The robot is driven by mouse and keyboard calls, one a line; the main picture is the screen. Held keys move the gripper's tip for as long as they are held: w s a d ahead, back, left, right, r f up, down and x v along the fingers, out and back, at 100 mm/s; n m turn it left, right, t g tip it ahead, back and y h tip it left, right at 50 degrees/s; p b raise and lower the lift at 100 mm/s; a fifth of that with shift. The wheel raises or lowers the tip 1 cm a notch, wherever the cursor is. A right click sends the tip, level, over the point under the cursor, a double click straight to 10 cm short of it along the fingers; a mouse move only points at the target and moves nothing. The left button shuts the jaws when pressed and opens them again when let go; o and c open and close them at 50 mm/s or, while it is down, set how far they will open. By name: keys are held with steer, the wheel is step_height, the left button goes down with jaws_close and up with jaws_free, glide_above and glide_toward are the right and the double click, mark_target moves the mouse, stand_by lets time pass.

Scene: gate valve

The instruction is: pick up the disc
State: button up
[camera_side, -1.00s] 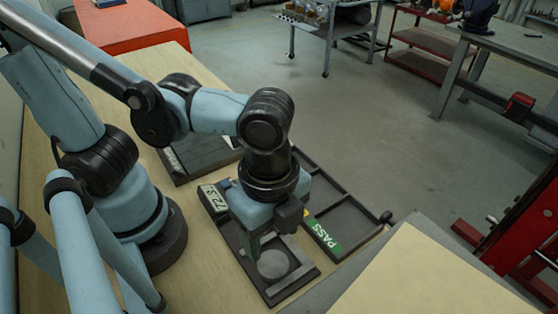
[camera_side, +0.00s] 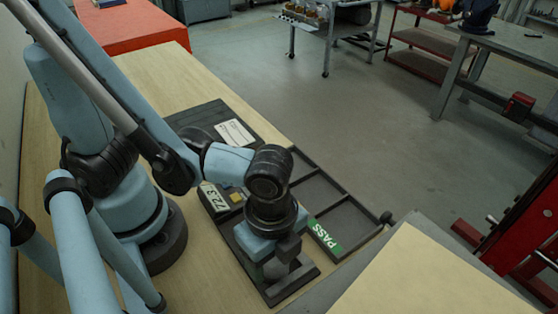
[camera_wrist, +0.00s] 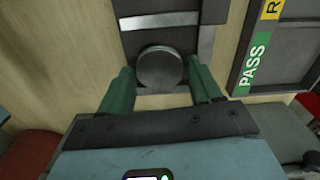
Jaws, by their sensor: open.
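The disc (camera_wrist: 159,68) is a round grey piece with a dark rim. It lies at the near end of a dark rectangular fixture (camera_wrist: 142,38) in the wrist view. My gripper (camera_wrist: 161,70) is open, with one green finger on the left of the disc and one on the right. A gap shows between each finger and the disc in the wrist view; I cannot tell how high the tips are. In the side view my gripper hangs over the fixture (camera_side: 290,289) and mostly hides the disc.
A light metal bar (camera_wrist: 159,21) crosses the fixture beyond the disc. A compartmented dark tray with a green PASS label (camera_side: 327,233) stands to the right. A display reading 72.3 (camera_side: 214,197) is behind the gripper. A dark flat board with a white card (camera_side: 234,133) lies farther back.

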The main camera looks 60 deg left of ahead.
steer(key=shift+f, duration=0.4)
steer(key=c, duration=1.1)
steer(key=shift+r, duration=0.2)
